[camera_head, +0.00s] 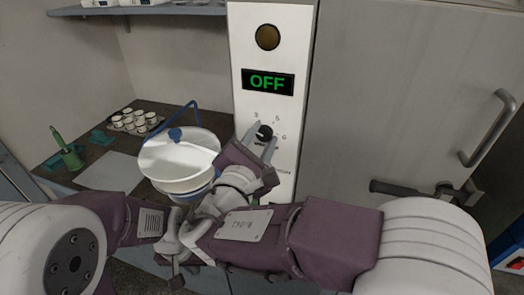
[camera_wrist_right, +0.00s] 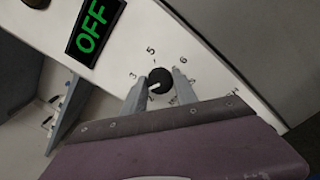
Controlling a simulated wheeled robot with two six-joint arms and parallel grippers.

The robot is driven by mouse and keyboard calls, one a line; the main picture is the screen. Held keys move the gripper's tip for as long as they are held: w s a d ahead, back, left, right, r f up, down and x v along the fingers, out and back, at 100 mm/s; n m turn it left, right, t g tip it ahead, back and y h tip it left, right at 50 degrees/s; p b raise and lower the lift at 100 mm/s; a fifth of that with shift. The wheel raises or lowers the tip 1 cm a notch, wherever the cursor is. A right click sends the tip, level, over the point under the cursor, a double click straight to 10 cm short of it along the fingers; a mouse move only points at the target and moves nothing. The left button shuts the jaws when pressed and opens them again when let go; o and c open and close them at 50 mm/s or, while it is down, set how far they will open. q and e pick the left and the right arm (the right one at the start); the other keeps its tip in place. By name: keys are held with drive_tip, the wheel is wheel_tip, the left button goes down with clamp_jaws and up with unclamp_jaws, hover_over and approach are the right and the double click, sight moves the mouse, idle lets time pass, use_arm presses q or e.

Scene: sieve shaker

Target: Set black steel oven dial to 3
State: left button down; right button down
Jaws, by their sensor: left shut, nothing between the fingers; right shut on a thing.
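The small black round dial (camera_head: 264,132) sits on the white control panel (camera_head: 278,30), with printed numbers around it. My right gripper (camera_head: 262,142) has its two fingers on either side of the dial and is shut on it. In the right wrist view the dial (camera_wrist_right: 160,79) shows between the fingertips, with 3, 5 and 6 legible around it. A short white mark on the dial points to the lower left in that view. The display (camera_head: 268,82) reads OFF in green. My left gripper (camera_head: 176,272) is low at the left, empty and shut, away from the dial.
A large grey door with a handle (camera_head: 487,128) is right of the panel. Several small white cups (camera_head: 128,122) and a green holder (camera_head: 71,157) are on the dark counter. A shelf (camera_head: 140,10) is above.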

drive_tip(key=m+b, duration=0.4)
drive_tip(key=b, duration=0.1)
drive_tip(key=shift+f, duration=0.3)
drive_tip(key=shift+r+m+b, duration=0.2)
drive_tip(key=shift+m+b, duration=0.9)
drive_tip(key=shift+b, duration=0.1)
drive_tip(key=c, duration=1)
unclamp_jaws()
drive_tip(key=shift+o, duration=0.2)
drive_tip(key=shift+r, duration=0.1)
drive_tip(key=v, duration=0.9)
